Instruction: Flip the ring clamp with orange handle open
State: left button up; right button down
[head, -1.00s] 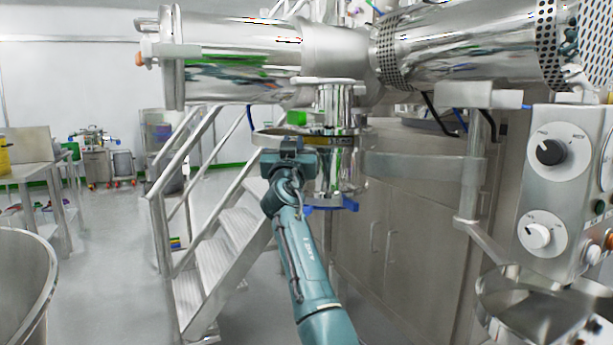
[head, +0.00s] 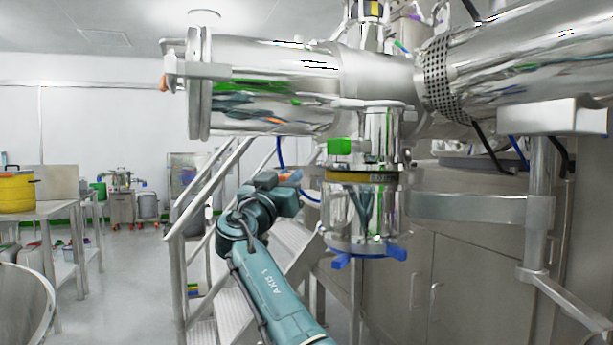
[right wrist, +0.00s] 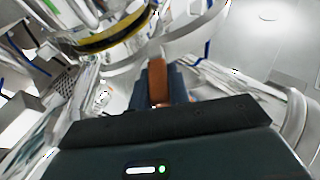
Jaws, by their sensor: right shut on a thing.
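The orange handle (right wrist: 158,80) of the ring clamp sits between my right gripper's fingers in the right wrist view. My right gripper (right wrist: 159,84) is shut on it. In the head view my right gripper (head: 289,181) is left of the upright steel cylinder, with a bit of the orange handle (head: 285,177) showing at its tip. A curved silver band of the ring clamp (right wrist: 190,44) runs beyond the handle in the wrist view, near a yellow-and-black band (right wrist: 112,38). How far the clamp is open is hard to tell. My left gripper is not in view.
The steel cylinder (head: 362,215) with blue feet-like handles (head: 340,262) hangs under the large horizontal vessel (head: 270,85). Metal stairs (head: 290,235) stand behind my right arm. A steel arm (head: 470,207) and post are at the right. Open floor lies at the left.

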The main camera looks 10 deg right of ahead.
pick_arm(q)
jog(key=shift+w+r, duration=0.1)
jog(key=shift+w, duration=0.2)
pick_arm(e)
jog(key=shift+w+a+f, duration=0.15)
jog(key=shift+a, duration=0.1)
jog(key=c, duration=1.3)
grip_release()
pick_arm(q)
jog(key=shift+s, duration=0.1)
pick_arm(e)
jog(key=shift+s+a+f, duration=0.1)
jog(key=shift+s+a, duration=0.1)
jog(key=shift+s, duration=0.2)
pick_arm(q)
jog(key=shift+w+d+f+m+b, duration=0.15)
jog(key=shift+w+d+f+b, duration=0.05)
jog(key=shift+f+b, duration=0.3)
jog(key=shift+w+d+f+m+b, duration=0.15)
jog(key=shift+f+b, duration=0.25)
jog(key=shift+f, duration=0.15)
pick_arm(e)
jog(key=shift+v, duration=6.2)
